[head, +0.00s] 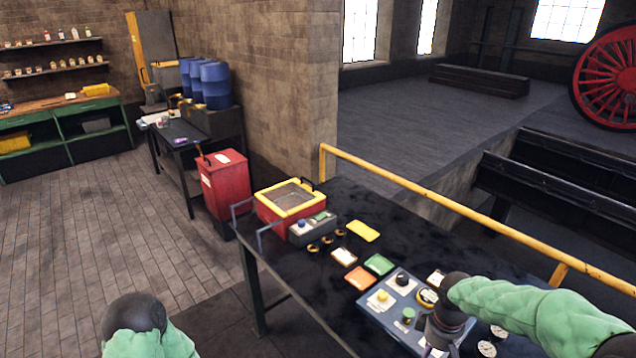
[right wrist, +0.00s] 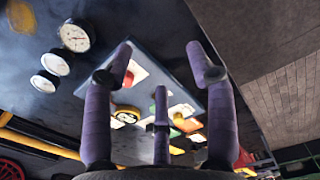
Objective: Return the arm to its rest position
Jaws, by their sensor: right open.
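My right arm comes in from the right in the head view, in a green sleeve, and ends over the near part of the dark workbench (head: 300,262). My right gripper (head: 438,328) hangs over the right edge of a grey-blue control panel (head: 378,312). In the right wrist view its purple fingers (right wrist: 160,62) are spread, with nothing between them. The panel also shows beyond the fingers in that view (right wrist: 152,62). My left arm shows only as a green sleeve and a dark joint at the bottom left; its gripper is out of view.
White dial gauges (head: 487,348) lie right of the panel. Green (head: 379,264), orange (head: 360,278) and yellow (head: 363,231) trays lie behind it. A red-yellow box (head: 290,199) stands at the bench's far end. A yellow rail (head: 440,204) runs along the back.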

